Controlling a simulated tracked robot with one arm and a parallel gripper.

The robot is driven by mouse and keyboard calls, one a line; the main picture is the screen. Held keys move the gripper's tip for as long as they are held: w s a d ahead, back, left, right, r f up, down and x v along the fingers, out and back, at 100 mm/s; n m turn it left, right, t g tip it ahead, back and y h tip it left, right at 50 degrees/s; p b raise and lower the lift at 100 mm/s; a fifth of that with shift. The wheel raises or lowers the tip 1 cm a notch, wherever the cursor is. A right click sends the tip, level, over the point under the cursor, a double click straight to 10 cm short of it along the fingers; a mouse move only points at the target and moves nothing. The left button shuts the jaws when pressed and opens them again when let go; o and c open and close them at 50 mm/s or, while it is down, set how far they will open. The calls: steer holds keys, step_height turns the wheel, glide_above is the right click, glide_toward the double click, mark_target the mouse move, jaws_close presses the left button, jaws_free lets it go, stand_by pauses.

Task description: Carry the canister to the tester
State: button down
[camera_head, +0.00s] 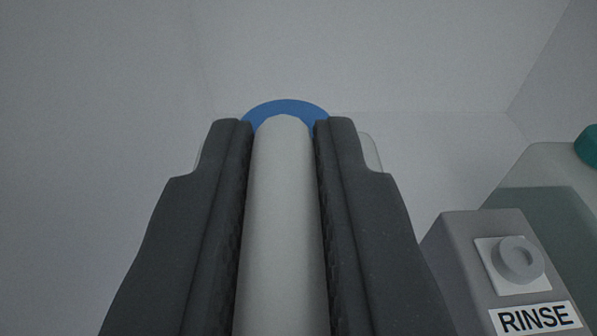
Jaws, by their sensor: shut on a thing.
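My gripper (284,124) fills the lower middle of the head camera view, its two dark fingers pointing up the picture. A pale grey rounded bar (282,220) lies lengthwise between the fingers. Just beyond the fingertips is a blue disc-like part (286,106), mostly hidden by the bar and fingers. Clear edges (371,152) show just outside both fingers. The blue part and clear edges look like the canister, gripped with its body largely hidden. I cannot tell whether the pale bar belongs to it. No tester can be made out.
At the lower right stands a grey box (455,262) with a round knob (517,260) and a label reading RINSE (535,318). Behind it is a translucent greenish tank (555,190) with a teal cap (589,146). Plain pale walls (380,50) fill the background; the left side looks clear.

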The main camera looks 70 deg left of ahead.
steer(key=shift+w+a+r, duration=0.1)
steer(key=shift+w+a, duration=0.1)
steer(key=shift+a, duration=0.25)
steer(key=shift+w+a+r, duration=0.1)
steer(key=shift+w+a, duration=0.1)
steer(key=shift+a, duration=0.2)
steer(key=shift+w+a+f, duration=0.2)
steer(key=shift+a+f, duration=0.3)
steer(key=shift+f, duration=0.2)
steer(key=shift+w+a+f, duration=0.2)
steer(key=shift+a+f, duration=0.25)
steer(key=shift+f, duration=0.2)
steer(key=shift+w+a+f, duration=0.1)
steer(key=shift+a+f, duration=0.15)
steer(key=shift+f, duration=0.35)
steer(key=shift+s+f, duration=0.25)
steer(key=shift+f, duration=0.3)
steer(key=c, duration=1.3)
jaws_free()
steer(key=shift+f, duration=0.1)
steer(key=shift+d, duration=0.1)
